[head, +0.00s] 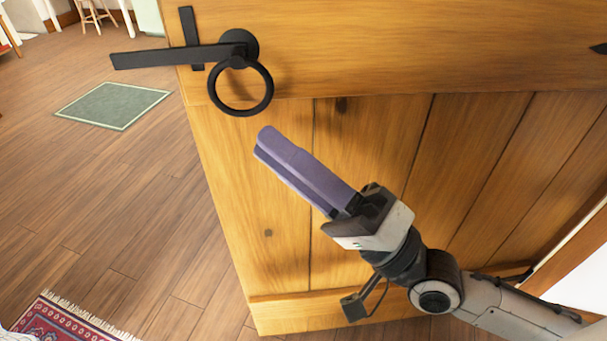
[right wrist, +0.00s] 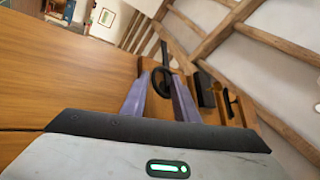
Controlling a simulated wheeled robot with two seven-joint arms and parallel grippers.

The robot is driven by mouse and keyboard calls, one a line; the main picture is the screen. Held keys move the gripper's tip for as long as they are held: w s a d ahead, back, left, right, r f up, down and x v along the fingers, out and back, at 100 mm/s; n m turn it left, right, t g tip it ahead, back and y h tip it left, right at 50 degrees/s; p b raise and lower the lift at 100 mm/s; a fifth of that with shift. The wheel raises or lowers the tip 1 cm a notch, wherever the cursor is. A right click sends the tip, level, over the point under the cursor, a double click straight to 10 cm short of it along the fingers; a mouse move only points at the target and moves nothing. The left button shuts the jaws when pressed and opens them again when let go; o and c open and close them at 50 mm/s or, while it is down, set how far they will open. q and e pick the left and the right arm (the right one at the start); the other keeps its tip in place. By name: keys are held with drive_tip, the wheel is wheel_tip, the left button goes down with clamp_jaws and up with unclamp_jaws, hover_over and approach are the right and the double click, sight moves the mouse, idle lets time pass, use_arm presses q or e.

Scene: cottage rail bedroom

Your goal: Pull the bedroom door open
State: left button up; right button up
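The wooden plank door (head: 265,200) fills the middle and right of the head view; floor shows beyond its free left edge, with no frame against that edge. A black ring handle (head: 240,112) hangs near that edge beside a black latch bar (head: 150,57). My right gripper (head: 262,142) points up-left in front of the door, its purple fingertips just below the ring and apart from it. In the right wrist view its fingers stand apart, open and empty, with the ring (right wrist: 154,83) seen between and beyond them. My left gripper is out of view.
Wooden floor (head: 110,190) left of the door is mostly clear. A green mat (head: 112,105) lies there, and a red patterned rug (head: 65,322) at the lower left. A stool (head: 95,12) stands at the back. A white surface (head: 575,265) edges the door at the right.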

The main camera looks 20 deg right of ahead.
drive_tip(key=shift+v, duration=2.05)
